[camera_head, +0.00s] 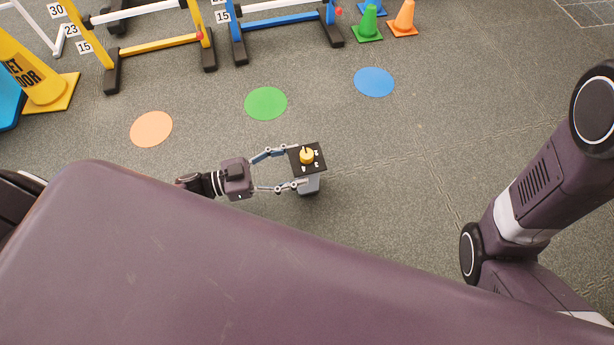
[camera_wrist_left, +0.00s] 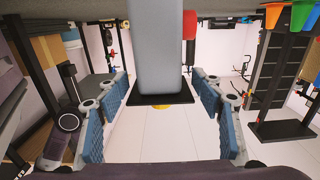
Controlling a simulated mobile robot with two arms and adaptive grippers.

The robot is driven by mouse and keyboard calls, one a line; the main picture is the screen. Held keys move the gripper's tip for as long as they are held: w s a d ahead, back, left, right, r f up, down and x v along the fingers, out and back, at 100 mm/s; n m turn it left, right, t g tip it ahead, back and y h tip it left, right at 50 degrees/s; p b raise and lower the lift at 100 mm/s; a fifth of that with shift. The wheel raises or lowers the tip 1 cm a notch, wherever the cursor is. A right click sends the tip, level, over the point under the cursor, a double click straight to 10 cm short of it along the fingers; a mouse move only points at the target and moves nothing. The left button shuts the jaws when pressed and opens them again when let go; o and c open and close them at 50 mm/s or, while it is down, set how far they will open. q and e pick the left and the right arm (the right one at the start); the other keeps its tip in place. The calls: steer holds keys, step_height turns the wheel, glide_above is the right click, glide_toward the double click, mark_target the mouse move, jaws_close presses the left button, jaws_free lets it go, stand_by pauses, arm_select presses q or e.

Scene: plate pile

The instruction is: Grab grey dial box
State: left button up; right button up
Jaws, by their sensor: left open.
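The grey dial box (camera_head: 309,185) has a black top plate with a yellow dial and small white marks. It appears just below the middle of the head view. My left gripper (camera_head: 290,167) is open, with one finger at each of two opposite sides of the box. In the left wrist view, the grey body of the box (camera_wrist_left: 157,50) is between the spread blue finger pads of my left gripper (camera_wrist_left: 160,92). Gaps show between the pads and the box there. The black plate and part of the yellow dial show too. My right gripper is out of view.
Orange (camera_head: 151,129), green (camera_head: 266,103) and blue (camera_head: 374,82) discs lie on the grey floor beyond the box. Yellow (camera_head: 160,45) and blue (camera_head: 285,20) hurdles and several cones stand farther back. Floor right of the box is clear.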

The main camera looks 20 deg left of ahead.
mark_target(307, 163)
arm_select(q)
steer(key=shift+b+x, duration=0.6)
steer(key=shift+x, duration=1.15)
jaws_close()
